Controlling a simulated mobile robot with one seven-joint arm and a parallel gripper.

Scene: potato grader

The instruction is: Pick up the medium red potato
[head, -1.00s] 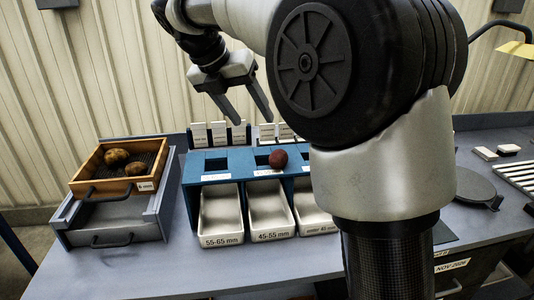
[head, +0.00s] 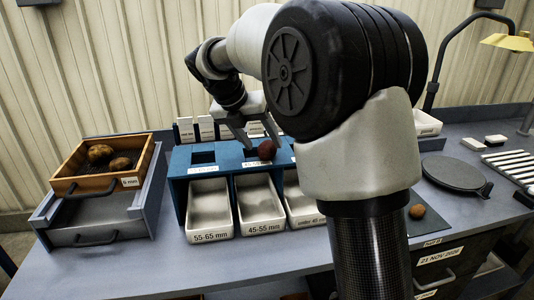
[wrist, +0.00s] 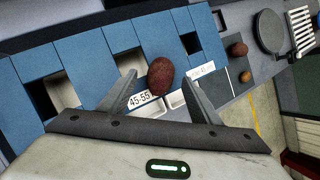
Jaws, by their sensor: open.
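The red potato, dark reddish-brown (head: 267,150), rests on top of the blue sizing frame (head: 178,162), beside the 45-55 mm opening. In the wrist view the potato (wrist: 160,76) lies by the 45-55 label, between my fingertips and apart from both as far as I can see. My gripper (head: 263,146) is open and points down over the blue frame, its fingers on either side of the potato. It also shows in the wrist view (wrist: 159,80), with nothing held. The exact height of the fingertips over the frame is hard to tell.
White bins (head: 208,218) stand under the blue frame, with upright white cards behind it. A wooden sieve (head: 72,187) with brown potatoes sits at left. A brown potato (head: 417,211), a round dark plate (head: 452,172) and a slatted rack (head: 515,163) are at right. The front table is clear.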

